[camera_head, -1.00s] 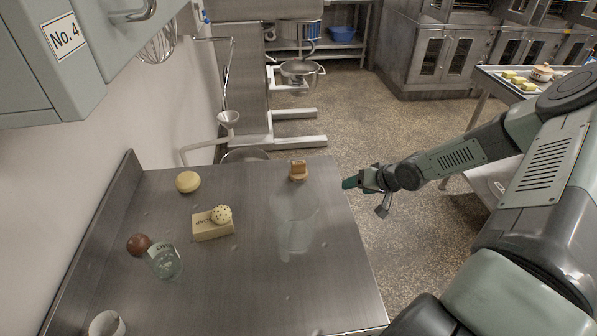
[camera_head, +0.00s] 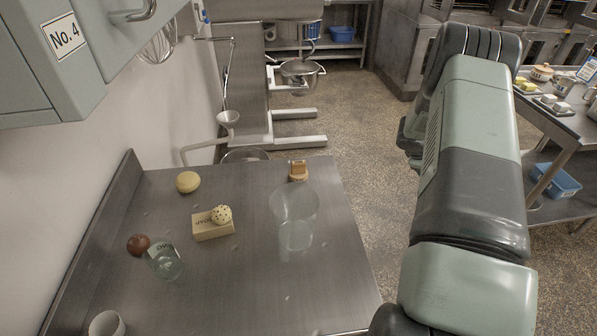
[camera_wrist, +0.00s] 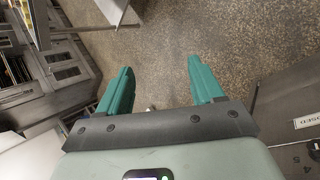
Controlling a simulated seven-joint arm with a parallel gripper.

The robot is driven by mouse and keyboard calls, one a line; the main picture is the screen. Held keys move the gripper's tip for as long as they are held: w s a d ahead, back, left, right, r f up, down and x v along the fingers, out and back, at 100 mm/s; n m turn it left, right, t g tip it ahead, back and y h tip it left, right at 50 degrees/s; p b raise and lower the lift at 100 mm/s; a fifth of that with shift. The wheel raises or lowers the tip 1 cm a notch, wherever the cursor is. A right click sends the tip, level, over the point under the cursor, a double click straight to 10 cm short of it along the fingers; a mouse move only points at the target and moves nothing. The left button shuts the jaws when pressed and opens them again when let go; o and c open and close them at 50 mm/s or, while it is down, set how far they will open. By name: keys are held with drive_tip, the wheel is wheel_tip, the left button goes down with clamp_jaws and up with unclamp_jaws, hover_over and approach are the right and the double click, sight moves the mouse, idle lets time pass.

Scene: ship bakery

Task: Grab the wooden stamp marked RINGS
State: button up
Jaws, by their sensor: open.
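A small wooden block (camera_head: 298,171), likely the stamp, stands near the far right edge of the steel table (camera_head: 245,285) in the head view. Its lettering is too small to read. My gripper (camera_wrist: 160,64) shows in the wrist view with its two teal fingers spread apart and nothing between them. It points at the speckled floor and is away from the block, which does not show in the wrist view. In the head view my gripper is hidden or outside the picture; only my arm shows at the right.
A clear glass bowl (camera_head: 284,202) and a clear glass (camera_head: 295,238) stand just nearer than the block. A soap box (camera_head: 212,229) with a dotted ball, a yellow round thing (camera_head: 188,182), a brown ball (camera_head: 138,245), a tipped jar (camera_head: 166,264) and a white cup (camera_head: 106,325) are farther left.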

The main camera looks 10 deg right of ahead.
drive_tip(key=w+a+m, duration=0.5)
drive_tip(key=w+a, duration=0.2)
drive_tip(key=a, duration=0.7)
drive_tip(key=m+t+h, duration=0.1)
drive_tip(key=m+h, duration=0.2)
drive_tip(key=m, duration=1.2)
approach(296, 163)
drive_tip(key=shift+w+d+f, duration=0.15)
drive_tip(key=shift+d+f, duration=0.05)
drive_tip(key=shift+f, duration=0.4)
drive_tip(key=shift+w+d+f, duration=0.1)
drive_tip(key=shift+d+f, duration=0.15)
drive_tip(key=shift+f, duration=0.35)
drive_tip(key=shift+s+a+m+t+h, duration=0.25)
drive_tip(key=shift+m+t+h, duration=0.05)
drive_tip(key=shift+m+h, duration=0.2)
drive_tip(key=shift+s+a+r+m+h, duration=0.2)
drive_tip(key=shift+a+r+m+h, duration=0.15)
drive_tip(key=shift+m, duration=0.45)
drive_tip(key=shift+t, duration=0.3)
drive_tip(key=x, duration=1)
drive_tip(key=shift+d+f, duration=0.15)
drive_tip(key=shift+d, duration=0.15)
